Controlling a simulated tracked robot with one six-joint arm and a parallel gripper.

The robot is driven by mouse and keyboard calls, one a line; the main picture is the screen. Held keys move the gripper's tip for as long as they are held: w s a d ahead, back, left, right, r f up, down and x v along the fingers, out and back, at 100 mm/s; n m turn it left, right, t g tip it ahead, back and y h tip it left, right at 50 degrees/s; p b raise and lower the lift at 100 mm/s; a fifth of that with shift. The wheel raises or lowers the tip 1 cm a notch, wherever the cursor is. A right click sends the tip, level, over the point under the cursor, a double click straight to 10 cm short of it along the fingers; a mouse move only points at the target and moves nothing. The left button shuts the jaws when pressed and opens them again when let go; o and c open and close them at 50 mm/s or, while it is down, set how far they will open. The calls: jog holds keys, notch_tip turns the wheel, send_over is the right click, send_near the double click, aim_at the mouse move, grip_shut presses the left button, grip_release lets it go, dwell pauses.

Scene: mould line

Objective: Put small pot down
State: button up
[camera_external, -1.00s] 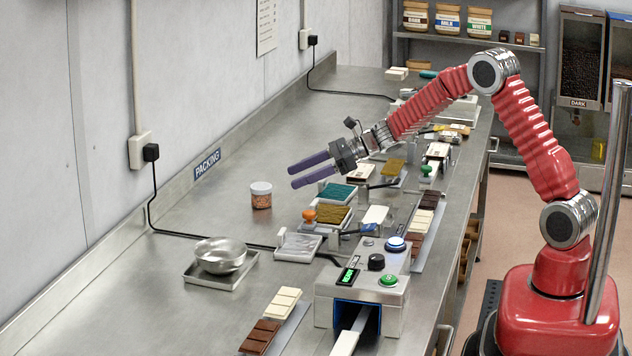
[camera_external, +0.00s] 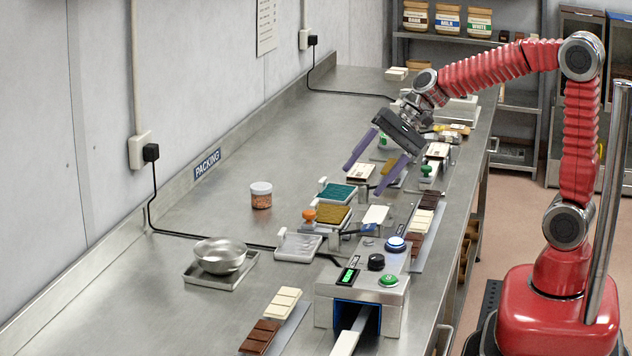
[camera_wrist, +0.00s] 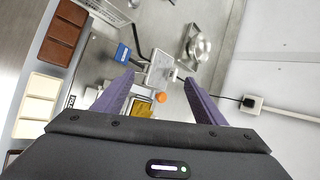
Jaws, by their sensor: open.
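The small pot (camera_external: 261,196), a clear jar with a pale lid and orange-brown contents, stands upright on the steel bench left of the moulds in the external view. My gripper (camera_external: 364,181) is to the right of the pot and apart from it, over the row of moulds and bars. Its two purple fingers are spread, with nothing held between them. In the wrist view my gripper (camera_wrist: 158,77) also shows open. I cannot make out the pot there.
A metal bowl (camera_external: 220,254) sits on a square tray (camera_external: 211,284) at the front left. The bench between the pot and the wall is clear.

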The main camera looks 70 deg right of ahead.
jog(key=s+d+n+h, duration=0.3)
jog(key=s+n+h, duration=0.3)
jog(key=s+n, duration=0.7)
jog(key=s+f, duration=0.1)
jog(key=s, duration=0.8)
jog(key=shift+s+n+g, duration=0.2)
jog(key=shift+n+g, duration=0.2)
